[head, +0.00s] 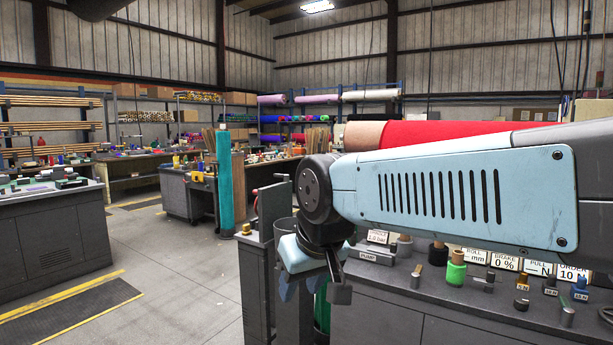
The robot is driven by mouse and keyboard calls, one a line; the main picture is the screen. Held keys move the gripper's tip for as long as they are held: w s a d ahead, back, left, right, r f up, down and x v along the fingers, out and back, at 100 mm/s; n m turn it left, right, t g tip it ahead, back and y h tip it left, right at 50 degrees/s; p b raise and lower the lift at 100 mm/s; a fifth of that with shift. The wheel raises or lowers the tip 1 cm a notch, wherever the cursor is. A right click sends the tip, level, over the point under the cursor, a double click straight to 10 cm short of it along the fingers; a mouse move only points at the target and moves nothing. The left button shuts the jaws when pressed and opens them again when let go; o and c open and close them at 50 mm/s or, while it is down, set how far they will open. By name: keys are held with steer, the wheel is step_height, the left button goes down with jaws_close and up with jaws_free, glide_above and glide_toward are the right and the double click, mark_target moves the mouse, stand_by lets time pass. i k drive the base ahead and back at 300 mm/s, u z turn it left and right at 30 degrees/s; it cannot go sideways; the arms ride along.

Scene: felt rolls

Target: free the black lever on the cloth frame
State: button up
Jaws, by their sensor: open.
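My gripper (313,288) hangs at the end of my light blue arm, in the middle of the head view, pointing down beside the front left corner of the near bench. It is open and I see nothing between its fingers. Behind and left of it stands a dark grey upright frame (256,262), partly hidden by my wrist. A small dark handle (281,177) shows at its top. I cannot tell whether this is the cloth frame or its black lever. My arm covers much of the area behind it.
The near bench (372,296) carries a green spool (456,272), weights and labelled signs (504,262). A large red roll (445,132) lies behind my arm. A teal roll (224,180) stands upright on the left.

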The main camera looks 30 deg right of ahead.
mark_target(285, 176)
steer(key=z, duration=0.55)
steer(key=i, duration=0.85)
steer(key=z, duration=0.25)
steer(key=i, duration=0.1)
steer(key=u, duration=0.4)
steer(key=k, duration=0.6)
steer(key=z, duration=0.25)
steer(key=i, duration=0.7)
steer(key=u, duration=0.1)
